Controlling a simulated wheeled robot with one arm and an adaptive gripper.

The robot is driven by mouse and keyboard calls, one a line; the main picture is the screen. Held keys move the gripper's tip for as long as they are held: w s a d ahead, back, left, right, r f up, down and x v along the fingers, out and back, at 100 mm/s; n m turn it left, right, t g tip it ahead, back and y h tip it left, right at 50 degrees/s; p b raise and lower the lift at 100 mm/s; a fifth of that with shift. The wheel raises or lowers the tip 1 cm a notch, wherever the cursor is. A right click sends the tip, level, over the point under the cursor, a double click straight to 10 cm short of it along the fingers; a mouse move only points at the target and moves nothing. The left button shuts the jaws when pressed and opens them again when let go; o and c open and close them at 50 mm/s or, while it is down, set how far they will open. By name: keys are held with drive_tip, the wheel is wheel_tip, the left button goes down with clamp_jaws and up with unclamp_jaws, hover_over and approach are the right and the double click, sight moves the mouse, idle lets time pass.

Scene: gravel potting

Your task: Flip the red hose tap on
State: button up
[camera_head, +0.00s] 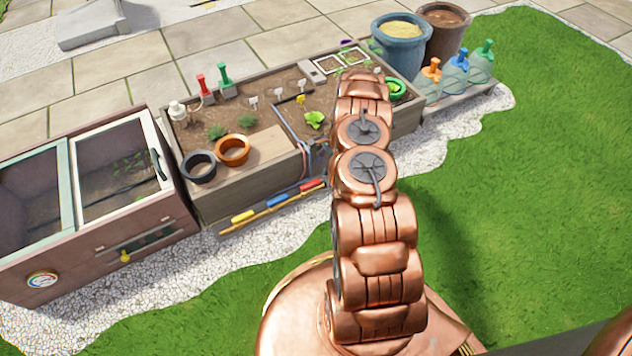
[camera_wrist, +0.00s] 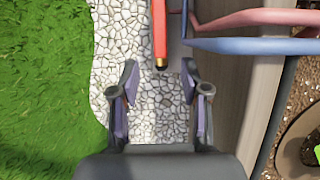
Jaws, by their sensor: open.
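A long red bar with a brass end (camera_wrist: 160,30) shows at the top of the wrist view, beside the wooden planter wall. It looks like the red piece (camera_head: 313,186) low on the planter's front in the head view. I cannot tell whether it is the hose tap's handle or which way the tap is set. A pink-red hose (camera_wrist: 250,20) and a blue hose (camera_wrist: 250,46) run to its right. My gripper (camera_wrist: 160,78) is open and empty over white gravel, with the bar's end just ahead of its fingertips. In the head view my arm hides the gripper.
The planter (camera_head: 250,191) holds seedlings, a black pot (camera_head: 198,167) and an orange pot (camera_head: 232,151). Blue (camera_head: 277,201) and yellow (camera_head: 242,215) pieces sit left of the red one. A cold frame (camera_head: 120,190) stands at left. Grass (camera_head: 530,210) at right is clear.

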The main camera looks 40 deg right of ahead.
sight(315, 181)
drive_tip(key=b+x, duration=0.2)
drive_tip(key=x, duration=0.5)
drive_tip(key=shift+a+f, duration=0.15)
drive_tip(key=shift+f, duration=0.2)
drive_tip(key=shift+c, duration=0.4)
clamp_jaws()
